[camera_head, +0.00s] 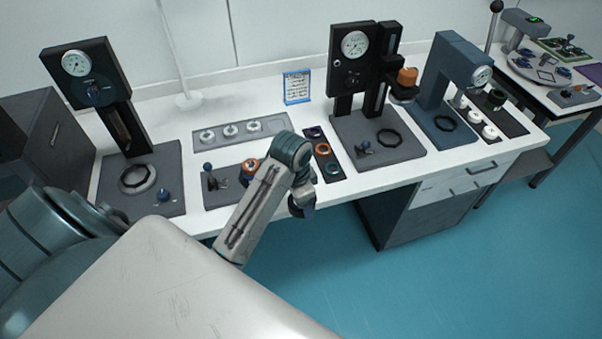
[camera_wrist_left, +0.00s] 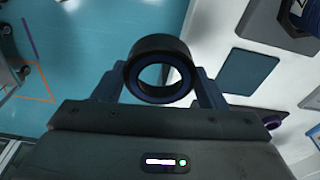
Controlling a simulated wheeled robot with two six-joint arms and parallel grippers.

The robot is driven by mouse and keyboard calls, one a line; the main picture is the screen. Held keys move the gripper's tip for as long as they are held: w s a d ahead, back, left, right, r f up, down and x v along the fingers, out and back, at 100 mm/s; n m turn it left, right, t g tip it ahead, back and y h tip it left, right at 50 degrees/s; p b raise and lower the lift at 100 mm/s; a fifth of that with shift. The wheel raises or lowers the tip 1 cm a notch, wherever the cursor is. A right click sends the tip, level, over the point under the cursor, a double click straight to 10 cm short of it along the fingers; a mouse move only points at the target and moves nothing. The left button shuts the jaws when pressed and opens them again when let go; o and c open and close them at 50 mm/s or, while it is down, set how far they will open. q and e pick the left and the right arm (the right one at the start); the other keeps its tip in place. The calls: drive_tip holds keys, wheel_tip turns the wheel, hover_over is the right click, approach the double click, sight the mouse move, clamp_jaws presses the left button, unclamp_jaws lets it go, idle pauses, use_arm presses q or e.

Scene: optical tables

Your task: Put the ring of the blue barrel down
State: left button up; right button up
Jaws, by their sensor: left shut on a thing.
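My left gripper (camera_head: 302,205) hangs in front of the white bench's front edge, its fingers mostly hidden by the arm in the head view. In the left wrist view the left gripper (camera_wrist_left: 160,84) is shut on a short black ring (camera_wrist_left: 160,43) with a dark blue inner face. The ring is held across the fingertips, above the teal floor and beside the bench edge. I cannot make out a blue barrel for certain; a dark blue object (camera_wrist_left: 300,14) shows at the upper right of the wrist view. My right gripper is not in view.
A narrow dark tray (camera_head: 328,158) with dark and orange rings lies behind the gripper. A grey tray (camera_head: 222,198) stands left of it, and a tray with several white rings (camera_head: 240,132) behind. Gauge presses (camera_head: 90,90) (camera_head: 365,90) stand on both sides.

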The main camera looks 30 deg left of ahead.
use_arm(q)
drive_tip(key=w+a+b, duration=0.1)
drive_tip(key=w+a, duration=0.1)
drive_tip(key=w, duration=0.1)
drive_tip(key=shift+w+a+f+b, duration=0.1)
drive_tip(key=shift+a+f+b, duration=0.1)
drive_tip(key=shift+f+b, duration=0.2)
drive_tip(key=w+a+p, duration=0.1)
drive_tip(key=w+a, duration=0.1)
drive_tip(key=w+a+p, duration=0.1)
drive_tip(key=w+a, duration=0.1)
drive_tip(key=w, duration=0.1)
drive_tip(key=w+a+p, duration=0.1)
drive_tip(key=w+a, duration=0.2)
drive_tip(key=shift+w+f+p, duration=0.2)
drive_tip(key=shift+w+p, duration=0.05)
drive_tip(key=shift+p, duration=0.05)
drive_tip(key=shift+w+a+f, duration=0.1)
drive_tip(key=shift+w, duration=0.1)
drive_tip(key=shift+f+p, duration=0.3)
drive_tip(key=shift+p, duration=0.05)
wheel_tip(320, 180, down, 2)
drive_tip(key=shift+f+p, duration=0.15)
drive_tip(key=shift+p, duration=0.4)
drive_tip(key=shift+f, duration=0.35)
drive_tip(key=shift+f, duration=0.15)
drive_tip(key=o, duration=1.2)
